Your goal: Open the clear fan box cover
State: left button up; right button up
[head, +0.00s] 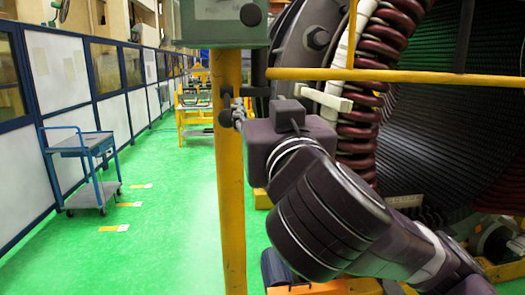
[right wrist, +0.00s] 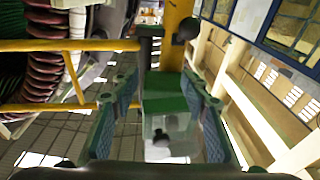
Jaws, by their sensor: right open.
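The fan box (head: 225,22) is a grey-green box on top of a yellow post, cut off by the top edge of the head view. A black knob (head: 250,14) shows on its lower right. In the right wrist view the green box (right wrist: 165,104) appears between my fingers, with a see-through cover (right wrist: 180,150) and a dark knob (right wrist: 162,138) below it. My right gripper (head: 234,112) is just below the box, beside the post. In the right wrist view the gripper (right wrist: 160,88) is open, its blue-padded fingers apart on either side of the box. Contact cannot be told. My left gripper is out of view.
The yellow post (head: 230,190) and yellow rail (head: 400,76) stand close to my right arm. The large machine with brown coiled hoses (head: 385,45) fills the right. A blue cart (head: 85,150) stands at left on open green floor (head: 170,220).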

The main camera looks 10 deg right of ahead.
notch_tip(320, 180, down, 8)
jog(key=w+g, duration=0.1)
jog(key=w, duration=0.1)
jog(key=shift+d+r+g+y, duration=0.2)
jog(key=shift+g+y, duration=0.1)
jog(key=shift+g, duration=0.1)
